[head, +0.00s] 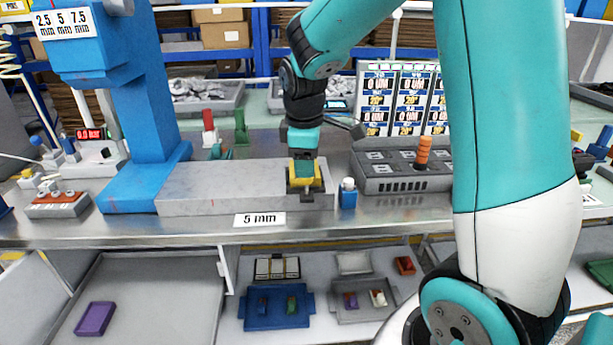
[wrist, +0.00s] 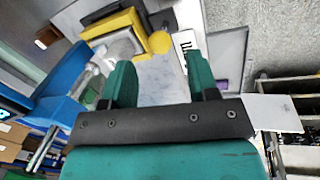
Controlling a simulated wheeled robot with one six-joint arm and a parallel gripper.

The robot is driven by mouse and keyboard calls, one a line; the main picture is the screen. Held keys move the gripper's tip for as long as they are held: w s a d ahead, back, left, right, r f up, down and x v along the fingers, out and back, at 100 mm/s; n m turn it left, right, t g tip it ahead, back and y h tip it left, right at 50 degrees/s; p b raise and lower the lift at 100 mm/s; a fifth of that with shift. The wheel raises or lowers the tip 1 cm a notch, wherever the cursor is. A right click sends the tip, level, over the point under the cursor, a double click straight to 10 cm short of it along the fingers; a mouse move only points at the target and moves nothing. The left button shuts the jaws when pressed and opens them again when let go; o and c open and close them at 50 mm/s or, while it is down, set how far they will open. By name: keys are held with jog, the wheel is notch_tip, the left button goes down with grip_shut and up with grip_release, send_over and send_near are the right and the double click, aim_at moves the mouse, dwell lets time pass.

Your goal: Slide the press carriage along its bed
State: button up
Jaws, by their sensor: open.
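The yellow press carriage (head: 306,186) sits at the right end of the grey metal bed (head: 215,185). The blue press (head: 145,110) stands at the bed's left end. My gripper (head: 303,168) points down directly over the carriage and hides part of it. In the wrist view my gripper (wrist: 157,60) is open, with two green fingers apart. The carriage (wrist: 115,25) shows just past the fingertips, with its round yellow knob (wrist: 158,42) between their lines. I cannot tell whether the fingers touch it. A "5 mm" label (head: 260,219) is at the bed's front.
A small blue block with a white top (head: 348,194) stands just right of the bed. A grey control box (head: 400,172) with an orange handle is further right. Red and green pieces (head: 209,128) stand behind the bed. Open shelves with trays (head: 280,310) lie below the table.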

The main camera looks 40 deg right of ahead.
jog(key=shift+w+d+f, duration=0.15)
jog(key=shift+w+f, duration=0.05)
jog(key=shift+f, duration=0.95)
jog(key=shift+w+d+f, duration=0.15)
jog(key=shift+f, duration=0.95)
jog(key=shift+c, duration=0.2)
grip_shut()
